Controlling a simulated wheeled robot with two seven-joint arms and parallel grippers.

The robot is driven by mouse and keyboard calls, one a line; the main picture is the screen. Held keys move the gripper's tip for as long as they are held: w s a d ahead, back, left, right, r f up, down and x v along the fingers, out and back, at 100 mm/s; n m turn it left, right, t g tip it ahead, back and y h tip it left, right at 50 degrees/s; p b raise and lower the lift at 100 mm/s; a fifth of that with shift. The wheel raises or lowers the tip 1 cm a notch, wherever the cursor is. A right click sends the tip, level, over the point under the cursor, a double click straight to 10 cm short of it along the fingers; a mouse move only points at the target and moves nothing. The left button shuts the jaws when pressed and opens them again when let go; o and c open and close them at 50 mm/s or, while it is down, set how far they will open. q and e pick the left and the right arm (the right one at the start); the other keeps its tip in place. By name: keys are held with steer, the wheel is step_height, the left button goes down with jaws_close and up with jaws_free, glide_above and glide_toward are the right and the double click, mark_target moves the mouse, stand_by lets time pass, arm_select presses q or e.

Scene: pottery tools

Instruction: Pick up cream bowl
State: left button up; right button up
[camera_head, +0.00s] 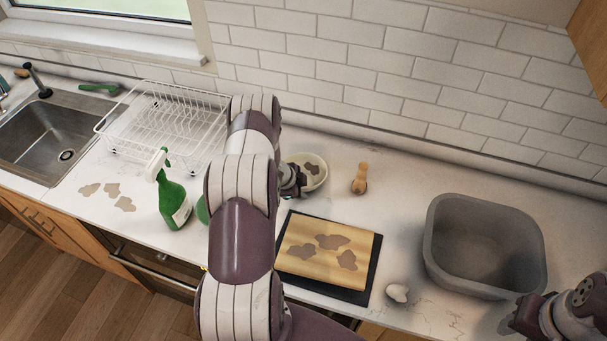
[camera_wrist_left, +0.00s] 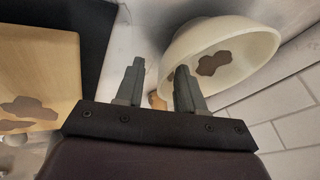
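The cream bowl (camera_head: 317,161) stands on the counter near the back wall, with a brown stain inside. My left gripper (camera_head: 300,180) is at its left side, and my arm hides part of that area. In the left wrist view the bowl (camera_wrist_left: 243,50) is at the upper right. The left gripper's two fingers (camera_wrist_left: 160,68) are apart with nothing clearly held between them. One finger overlaps the bowl in the picture and the other is outside it; contact cannot be told. My right gripper (camera_head: 532,318) is at the bottom right corner, its fingers unclear.
A stained cutting board (camera_head: 306,262) on a dark mat lies in front of the bowl. A wooden-handled brush (camera_head: 360,178) stands to its right. A grey basin (camera_head: 483,205) is farther right. A green spray bottle (camera_head: 173,203) and white dish rack (camera_head: 165,125) are left.

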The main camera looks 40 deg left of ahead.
arm_select(q)
steer(key=shift+w+a+f, duration=0.1)
steer(key=shift+w+f, duration=0.1)
steer(key=shift+w, duration=0.1)
steer(key=shift+w+f, duration=0.1)
steer(key=shift+w, duration=0.1)
steer(key=shift+c, duration=1)
jaws_close()
steer(key=shift+s+r, duration=0.3)
